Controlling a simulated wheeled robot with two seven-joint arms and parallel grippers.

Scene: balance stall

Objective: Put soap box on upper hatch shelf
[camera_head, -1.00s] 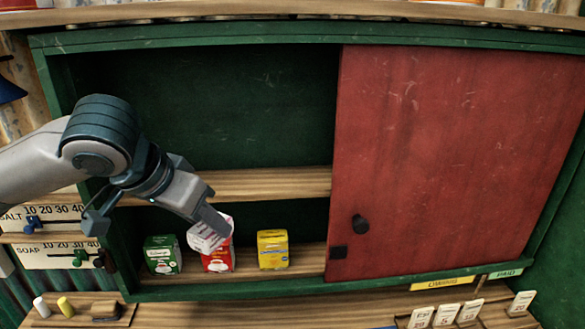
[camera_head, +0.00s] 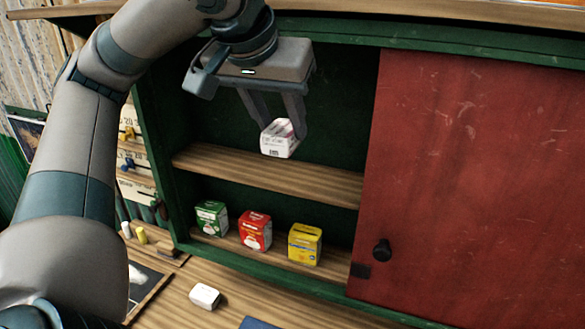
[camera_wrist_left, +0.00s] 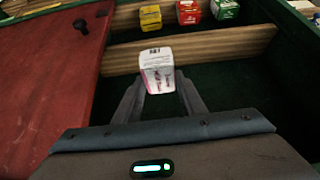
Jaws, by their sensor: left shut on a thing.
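The white soap box (camera_head: 278,139) with dark print and a pink patch is between the fingers of my left gripper (camera_head: 282,128). The gripper is shut on it and holds it above the upper hatch shelf (camera_head: 265,173), close to the shelf in the head view. In the left wrist view the soap box (camera_wrist_left: 157,70) sits between the fingertips (camera_wrist_left: 160,78), with the upper shelf board (camera_wrist_left: 190,50) behind it. I cannot tell whether the box touches the shelf. My right gripper is not in view.
Green (camera_head: 211,218), red (camera_head: 255,231) and yellow (camera_head: 305,244) boxes stand on the lower shelf. A red sliding door (camera_head: 470,190) covers the hatch's right side. A small white block (camera_head: 205,296) lies on the counter. The upper shelf is otherwise bare where visible.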

